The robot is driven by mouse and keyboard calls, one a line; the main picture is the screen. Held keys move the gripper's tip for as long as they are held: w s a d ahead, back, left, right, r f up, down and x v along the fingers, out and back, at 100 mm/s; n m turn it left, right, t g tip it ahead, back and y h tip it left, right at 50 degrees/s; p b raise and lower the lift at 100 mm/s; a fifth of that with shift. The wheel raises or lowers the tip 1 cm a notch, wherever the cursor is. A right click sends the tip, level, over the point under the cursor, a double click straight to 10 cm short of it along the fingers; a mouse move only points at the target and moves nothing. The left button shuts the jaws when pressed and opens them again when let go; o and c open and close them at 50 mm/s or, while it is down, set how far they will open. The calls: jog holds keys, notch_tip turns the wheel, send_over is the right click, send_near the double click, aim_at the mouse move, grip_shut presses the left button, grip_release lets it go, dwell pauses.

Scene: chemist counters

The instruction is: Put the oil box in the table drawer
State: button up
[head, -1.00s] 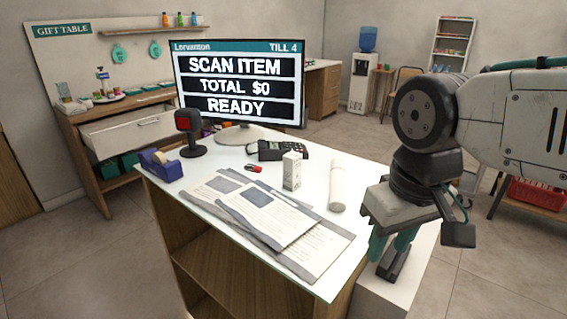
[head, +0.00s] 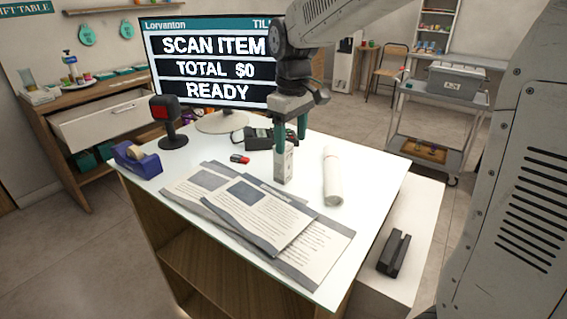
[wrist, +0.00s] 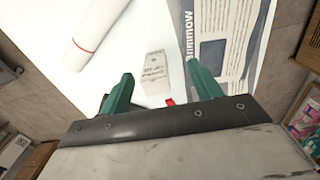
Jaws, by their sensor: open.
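The oil box looks to be the small white carton (head: 284,170) standing upright on the white counter (head: 372,150), near the newspapers. In the wrist view the carton (wrist: 156,70) lies between my two green fingers. My gripper (head: 291,142) is open, pointing down over the carton, with its fingers partly hiding the carton's top. The wrist view also shows my gripper (wrist: 160,78), with a gap on both sides of the carton. The table drawer (head: 105,125) is a pale drawer pulled out from the wooden gift table (head: 50,112) at the left.
A white roll (head: 332,180) lies right of the carton. A card terminal (head: 258,138), red-and-black item (head: 240,159) and till screen (head: 205,70) stand behind. Newspapers (head: 250,212) cover the front. A scanner (head: 168,120) and tape dispenser (head: 136,160) are at the left edge. Open floor lies between counter and gift table.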

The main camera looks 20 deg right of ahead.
aim_at(284, 163)
jog(key=w, duration=0.1)
jog(key=w+f, duration=0.1)
jog(key=shift+w+a+f+n, duration=0.2)
jog(key=shift+w+n, duration=0.1)
jog(key=shift+w, duration=0.05)
jog(key=shift+w+a+f, duration=0.15)
jog(key=shift+f, duration=0.2)
jog(key=f, duration=0.7)
jog(key=shift+w+d+f, duration=0.2)
jog(key=shift+w+f, duration=0.05)
jog(key=shift+f, duration=0.05)
jog(key=c, duration=1.1)
jog(key=shift+c, duration=0.2)
jog(key=shift+r, duration=0.1)
notch_tip(284, 163, up, 10)
jog(key=shift+f, duration=0.15)
jog(key=shift+s, duration=0.1)
